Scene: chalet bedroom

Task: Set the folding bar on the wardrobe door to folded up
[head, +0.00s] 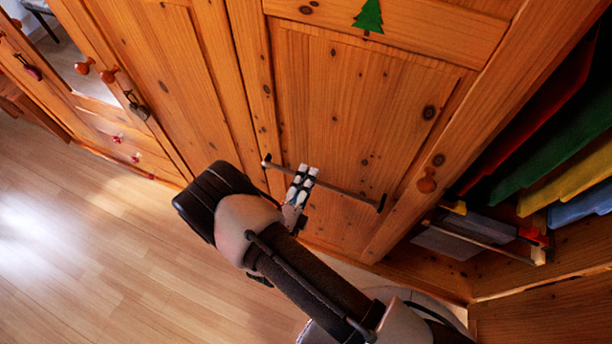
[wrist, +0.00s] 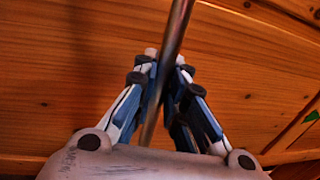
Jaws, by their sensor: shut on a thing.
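The folding bar (head: 340,189) is a thin metal rod on the lower part of the wardrobe door (head: 345,110). It runs from a bracket at the left to a dark end at the right. My gripper (head: 303,178) is at the bar, left of its middle. In the wrist view the bar (wrist: 178,30) passes between the fingers of my gripper (wrist: 166,62), which are shut on it. The wooden door surface fills the background there. My fingers hide a short part of the bar.
To the right is an open compartment with hanging coloured clothes (head: 545,120) and a low rail (head: 490,243). Other doors with knobs (head: 83,66) are at the left. The wooden floor (head: 90,250) at left is clear.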

